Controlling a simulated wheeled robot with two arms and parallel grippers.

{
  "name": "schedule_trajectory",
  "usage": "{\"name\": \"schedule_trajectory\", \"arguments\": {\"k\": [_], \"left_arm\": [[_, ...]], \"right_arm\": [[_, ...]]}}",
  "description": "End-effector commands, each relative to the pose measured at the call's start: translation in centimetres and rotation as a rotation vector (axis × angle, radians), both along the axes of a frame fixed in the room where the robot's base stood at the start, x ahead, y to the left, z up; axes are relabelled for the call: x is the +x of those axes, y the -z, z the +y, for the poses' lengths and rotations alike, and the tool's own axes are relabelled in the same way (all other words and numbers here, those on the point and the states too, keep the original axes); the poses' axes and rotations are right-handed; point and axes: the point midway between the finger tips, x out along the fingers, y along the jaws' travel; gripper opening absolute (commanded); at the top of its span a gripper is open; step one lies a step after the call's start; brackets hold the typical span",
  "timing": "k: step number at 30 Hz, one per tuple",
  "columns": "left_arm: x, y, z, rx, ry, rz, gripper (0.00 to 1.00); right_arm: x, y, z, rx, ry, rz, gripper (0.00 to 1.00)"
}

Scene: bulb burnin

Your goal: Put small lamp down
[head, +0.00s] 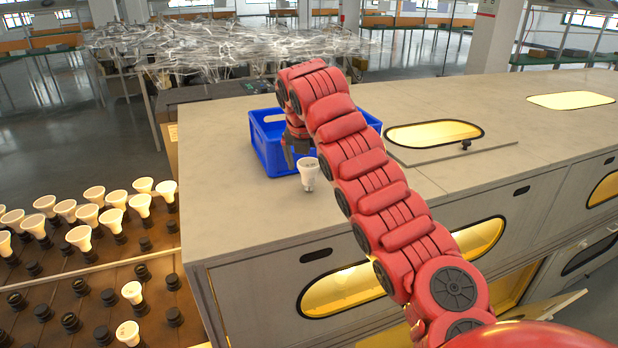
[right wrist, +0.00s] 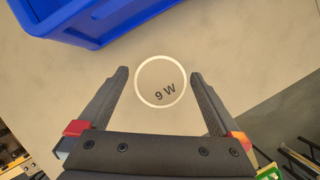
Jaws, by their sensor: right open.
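The small lamp (head: 308,174) is a white reflector bulb, wide end up, and looks upright on the grey cabinet top (head: 225,150), just in front of the blue crate. In the right wrist view its round face (right wrist: 161,80) reads "9 W" and has a pale ring. My right gripper (head: 298,155) is open above and around the lamp. In the right wrist view its two fingertips (right wrist: 160,74) stand on either side of the lamp, with a narrow gap on each side. My left gripper is not in view.
The blue crate (head: 268,145) stands right behind the lamp, partly hidden by my right arm. Lit oval windows (head: 435,133) are set in the cabinet top and front. A rack (head: 75,262) with several bulbs and dark sockets is at the left. The cabinet top left of the lamp is bare.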

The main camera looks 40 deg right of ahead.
Motion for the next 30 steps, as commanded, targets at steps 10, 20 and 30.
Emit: {"name": "schedule_trajectory", "arguments": {"k": [10,20,30], "left_arm": [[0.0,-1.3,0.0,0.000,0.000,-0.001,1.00],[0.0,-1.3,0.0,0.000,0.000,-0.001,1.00],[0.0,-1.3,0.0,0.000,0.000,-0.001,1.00]], "right_arm": [[0.8,3.0,-1.0,0.001,0.001,0.002,1.00],[0.8,3.0,-1.0,0.001,0.001,0.002,0.57],[0.8,3.0,-1.0,0.001,0.001,0.002,0.16]]}}
